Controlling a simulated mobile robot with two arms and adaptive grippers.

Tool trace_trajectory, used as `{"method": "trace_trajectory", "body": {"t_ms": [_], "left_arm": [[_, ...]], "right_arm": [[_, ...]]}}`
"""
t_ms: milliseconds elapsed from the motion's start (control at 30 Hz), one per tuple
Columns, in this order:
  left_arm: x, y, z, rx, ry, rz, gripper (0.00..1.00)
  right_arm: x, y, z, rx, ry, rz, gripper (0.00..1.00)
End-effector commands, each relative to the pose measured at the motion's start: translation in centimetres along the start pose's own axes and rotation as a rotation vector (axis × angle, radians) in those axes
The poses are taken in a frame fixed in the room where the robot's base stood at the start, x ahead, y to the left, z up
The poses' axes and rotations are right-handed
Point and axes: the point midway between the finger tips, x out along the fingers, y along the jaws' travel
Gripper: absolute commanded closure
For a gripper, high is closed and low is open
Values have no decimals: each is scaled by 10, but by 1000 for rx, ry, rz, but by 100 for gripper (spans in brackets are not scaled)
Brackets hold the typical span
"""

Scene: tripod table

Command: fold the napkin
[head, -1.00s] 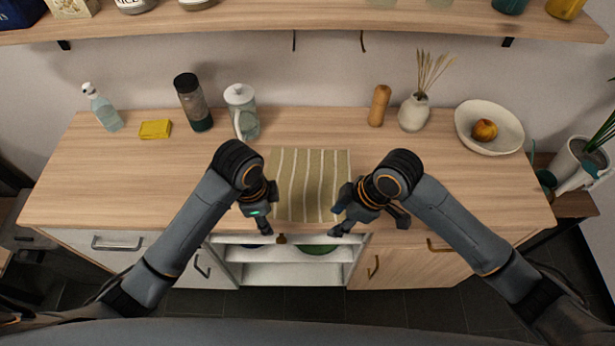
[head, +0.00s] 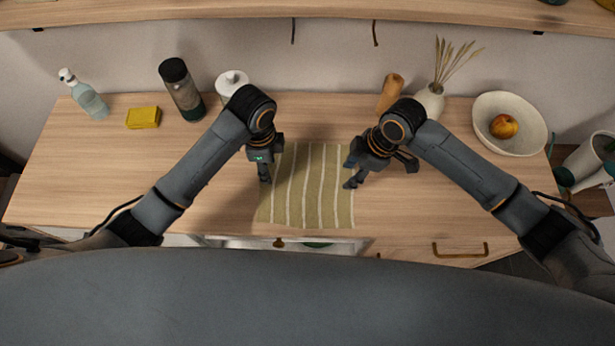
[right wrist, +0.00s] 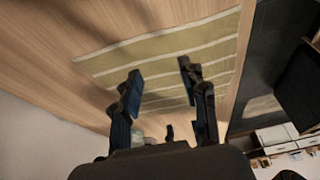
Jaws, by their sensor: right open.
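The napkin (head: 311,190), olive green with pale stripes, lies flat and spread out on the wooden counter near its front edge. It also shows in the right wrist view (right wrist: 165,47), beyond my fingers. My left gripper (head: 266,170) points down at the napkin's left edge, toward its back half; its finger gap is hidden, so I cannot tell its opening. My right gripper (head: 380,172) is just off the napkin's right edge, with its fingers apart and nothing between them. In the right wrist view the right gripper (right wrist: 160,72) is open over the napkin; contact is unclear.
The counter (head: 130,190) is clear left and right of the napkin. Along the back stand a spray bottle (head: 88,100), yellow sponge (head: 143,117), dark-topped jar (head: 183,92), white-lidded jug (head: 231,82), wooden mill (head: 391,93), vase (head: 430,100) and bowl (head: 530,128) with fruit.

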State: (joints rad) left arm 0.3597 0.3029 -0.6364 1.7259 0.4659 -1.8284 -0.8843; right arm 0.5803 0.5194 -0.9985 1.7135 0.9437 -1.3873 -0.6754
Motion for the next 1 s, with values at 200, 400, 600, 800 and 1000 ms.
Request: {"method": "trace_trajectory", "body": {"t_ms": [200,400,600,800,1000], "left_arm": [[29,0,0,-1,0,1,57],[38,0,0,0,0,-1,57],[39,0,0,0,0,-2,57],[44,0,0,0,0,-1,57],[43,0,0,0,0,-1,76]], "right_arm": [[28,0,9,3,0,0,57],[37,0,11,0,0,2,57],[37,0,12,0,0,2,57],[42,0,13,0,0,2,57],[40,0,13,1,0,2,76]]}}
